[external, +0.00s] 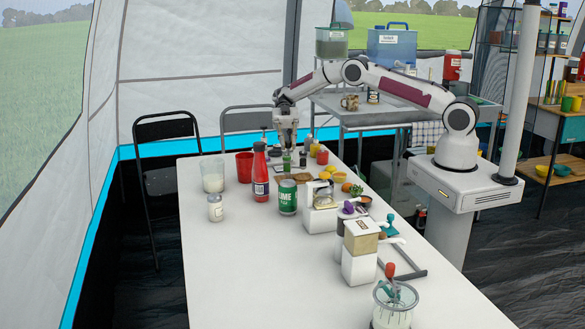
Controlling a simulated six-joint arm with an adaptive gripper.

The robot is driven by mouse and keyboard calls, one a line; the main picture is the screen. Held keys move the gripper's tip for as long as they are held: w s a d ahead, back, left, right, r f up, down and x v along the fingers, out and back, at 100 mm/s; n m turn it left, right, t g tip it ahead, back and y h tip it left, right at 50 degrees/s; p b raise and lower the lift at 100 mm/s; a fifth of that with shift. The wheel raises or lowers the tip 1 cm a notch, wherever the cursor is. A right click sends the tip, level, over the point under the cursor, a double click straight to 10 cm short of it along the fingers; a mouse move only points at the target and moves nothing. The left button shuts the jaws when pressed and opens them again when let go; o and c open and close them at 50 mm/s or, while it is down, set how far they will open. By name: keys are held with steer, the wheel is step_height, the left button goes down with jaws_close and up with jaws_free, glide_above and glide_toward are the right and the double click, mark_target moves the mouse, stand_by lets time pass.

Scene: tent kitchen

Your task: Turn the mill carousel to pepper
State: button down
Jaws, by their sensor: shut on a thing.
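My gripper (287,143) points down over the far part of the white table, with the arm reaching in from the right. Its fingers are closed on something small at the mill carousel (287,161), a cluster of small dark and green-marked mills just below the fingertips. The fingers and nearby items hide most of the carousel. Its labels are too small to read, so I cannot tell which mill is pepper or which way the carousel faces.
A red cup (244,167) and a whitish glass (212,174) are to the left. The table's front left is clear.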

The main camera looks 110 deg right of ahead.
steer(key=shift+n+g, duration=0.6)
steer(key=shift+g, duration=0.1)
stand_by(0.3)
steer(key=c, duration=1.9)
jaws_free()
steer(key=shift+m+t+h, duration=0.5)
steer(key=shift+m+t, duration=1.5)
steer(key=shift+t, duration=0.3)
steer(key=shift+m+t+h, duration=1.2)
steer(key=shift+m+t, duration=0.5)
steer(key=shift+m, duration=0.1)
steer(key=v, duration=0.8)
step_height(320, 180, up, 9)
steer(key=w+a+n+g+y, duration=0.1)
steer(key=n+g+y, duration=0.2)
steer(key=n+g, duration=0.1)
steer(key=shift+w+a+f+n+g, duration=0.15)
steer(key=shift+w+a+n+g, duration=0.15)
steer(key=shift+n+g, duration=0.15)
